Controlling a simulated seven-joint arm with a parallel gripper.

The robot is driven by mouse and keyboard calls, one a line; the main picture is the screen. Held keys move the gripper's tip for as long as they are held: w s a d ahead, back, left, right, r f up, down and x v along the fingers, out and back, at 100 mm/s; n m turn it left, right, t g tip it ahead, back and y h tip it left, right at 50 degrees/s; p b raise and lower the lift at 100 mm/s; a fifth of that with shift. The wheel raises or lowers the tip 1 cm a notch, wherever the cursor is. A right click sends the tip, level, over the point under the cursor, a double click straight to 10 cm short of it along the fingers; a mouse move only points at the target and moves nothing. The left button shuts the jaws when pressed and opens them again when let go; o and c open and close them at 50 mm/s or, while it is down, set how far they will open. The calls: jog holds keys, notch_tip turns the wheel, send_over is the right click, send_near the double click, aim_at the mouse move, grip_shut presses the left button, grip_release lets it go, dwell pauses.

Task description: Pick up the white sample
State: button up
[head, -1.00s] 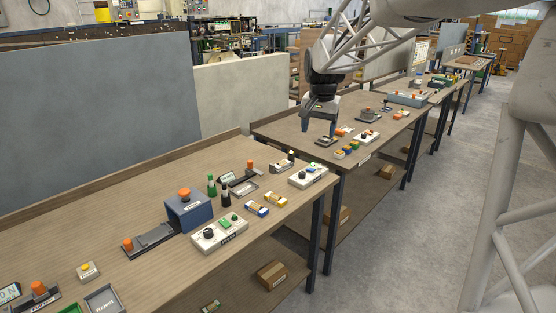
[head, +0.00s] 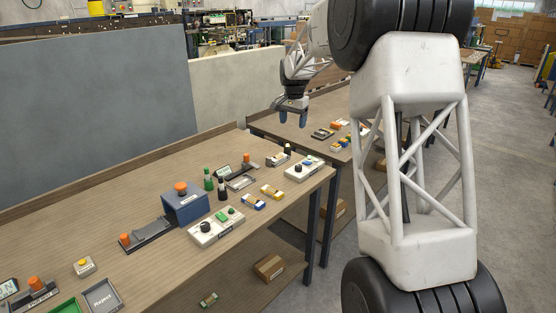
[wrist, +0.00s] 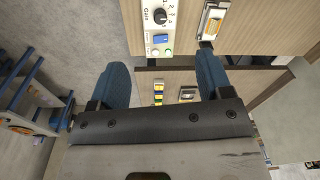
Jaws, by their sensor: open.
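My gripper (head: 291,118) is open and empty, with two blue fingers pointing down. In the head view it hangs above the gap where the near table meets the far one. In the wrist view the space between its fingertips (wrist: 161,68) holds nothing. I cannot pick out the white sample for certain. Small blocks with white on them lie on the near table: a blue, white and yellow one (head: 254,202) and a yellow and white one (head: 271,192). A small holder with a pale top (head: 279,159) stands near the table's back edge.
White control boxes (head: 215,228) (head: 304,167), a blue box with an orange knob (head: 185,205), and green (head: 208,180) and dark bottles (head: 222,189) stand on the near table. A grey tray (head: 102,297) is at front left.

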jog(key=w+a+f+m, duration=0.1)
jog(key=w+a+f, duration=0.1)
jog(key=w+f, duration=0.7)
jog(key=m, duration=0.1)
send_over(277, 156)
jog(key=shift+g, duration=0.4)
jog(key=f, duration=0.7)
jog(key=shift+w+d+f, duration=0.15)
jog(key=shift+w+f, duration=0.2)
jog(key=shift+w, duration=0.05)
jog(key=shift+f, duration=0.15)
jog(key=shift+f, duration=1.3)
jog(key=shift+f, duration=2.6)
